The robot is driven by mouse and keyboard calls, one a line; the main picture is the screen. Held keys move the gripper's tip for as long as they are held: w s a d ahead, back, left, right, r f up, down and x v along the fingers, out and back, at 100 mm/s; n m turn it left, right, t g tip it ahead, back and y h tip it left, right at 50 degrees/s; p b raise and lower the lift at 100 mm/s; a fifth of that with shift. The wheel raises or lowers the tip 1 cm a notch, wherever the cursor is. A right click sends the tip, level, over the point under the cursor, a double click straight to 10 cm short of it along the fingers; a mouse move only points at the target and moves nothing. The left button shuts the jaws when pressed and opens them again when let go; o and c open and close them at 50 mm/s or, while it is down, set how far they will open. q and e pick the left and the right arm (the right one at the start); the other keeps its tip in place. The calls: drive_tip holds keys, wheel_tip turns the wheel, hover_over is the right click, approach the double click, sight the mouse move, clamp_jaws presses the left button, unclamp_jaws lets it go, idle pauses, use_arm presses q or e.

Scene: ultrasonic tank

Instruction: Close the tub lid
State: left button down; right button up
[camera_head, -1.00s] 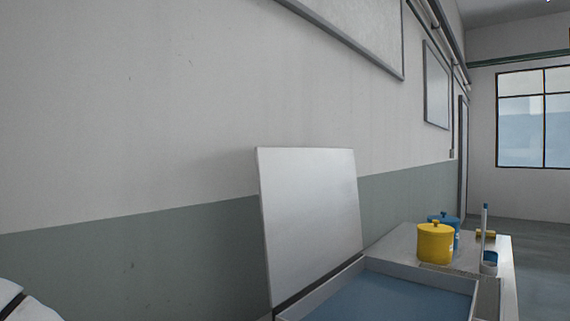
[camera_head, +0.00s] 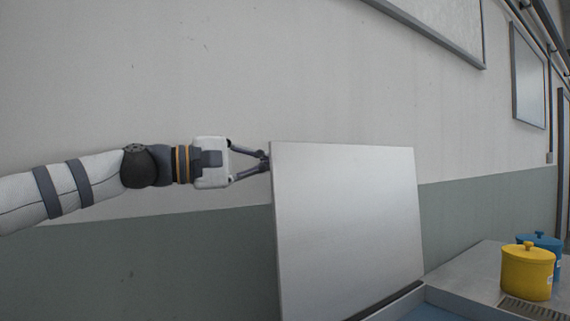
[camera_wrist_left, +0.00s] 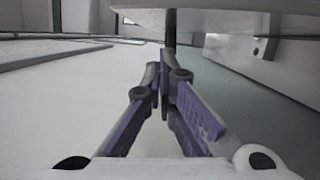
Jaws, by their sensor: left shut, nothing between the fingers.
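The tub lid (camera_head: 345,215) is a flat pale grey panel standing open, close to upright, at the back of the tub. The tub (camera_head: 465,308) shows only its rim and some blue inside at the bottom of the head view. My left gripper (camera_head: 264,161) reaches in from the left, shut and empty, its tips at the upper left edge of the lid. Whether they touch the lid or sit just behind it is unclear. The shut fingers (camera_wrist_left: 162,88) also show in the left wrist view. My right gripper is not in view.
A yellow lidded pot (camera_head: 527,273) and a blue pot (camera_head: 540,240) stand on the grey bench (camera_head: 478,270) right of the tub. The wall (camera_head: 200,70) runs behind the lid. The air in front of the lid looks clear.

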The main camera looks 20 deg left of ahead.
sight(309, 160)
use_arm(q)
drive_tip(key=x, duration=0.7)
drive_tip(key=shift+f, duration=0.1)
